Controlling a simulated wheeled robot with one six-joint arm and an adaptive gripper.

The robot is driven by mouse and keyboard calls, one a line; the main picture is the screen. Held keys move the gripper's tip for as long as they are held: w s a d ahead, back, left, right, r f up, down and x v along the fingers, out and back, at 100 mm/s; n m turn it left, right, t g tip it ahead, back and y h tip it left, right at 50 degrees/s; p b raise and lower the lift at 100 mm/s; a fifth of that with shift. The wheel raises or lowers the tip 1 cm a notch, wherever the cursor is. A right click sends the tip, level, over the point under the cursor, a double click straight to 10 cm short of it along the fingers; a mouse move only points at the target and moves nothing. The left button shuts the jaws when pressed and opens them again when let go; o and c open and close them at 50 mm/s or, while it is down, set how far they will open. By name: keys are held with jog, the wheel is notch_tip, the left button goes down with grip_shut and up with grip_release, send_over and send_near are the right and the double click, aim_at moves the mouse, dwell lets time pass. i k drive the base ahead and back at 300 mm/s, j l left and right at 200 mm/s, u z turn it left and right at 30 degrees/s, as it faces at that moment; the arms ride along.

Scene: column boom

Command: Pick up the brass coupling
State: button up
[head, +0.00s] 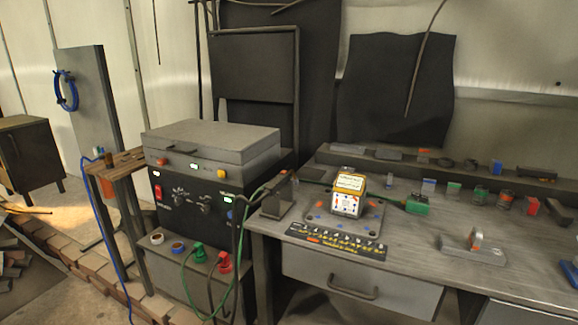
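I cannot clearly make out a brass coupling in the head view. Small copper-coloured and orange pieces also stand in the row along the back of the bench, too small to name surely. My gripper is not in view.
A yellow and white box (348,193) stands on a grey plate mid-bench, with a green tool (413,204) to its right. A black control cabinet (190,200) with green and red cables stands left of the bench. The bench's front right is mostly clear.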

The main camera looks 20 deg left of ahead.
aim_at(107, 157)
jog(key=u, duration=1.8)
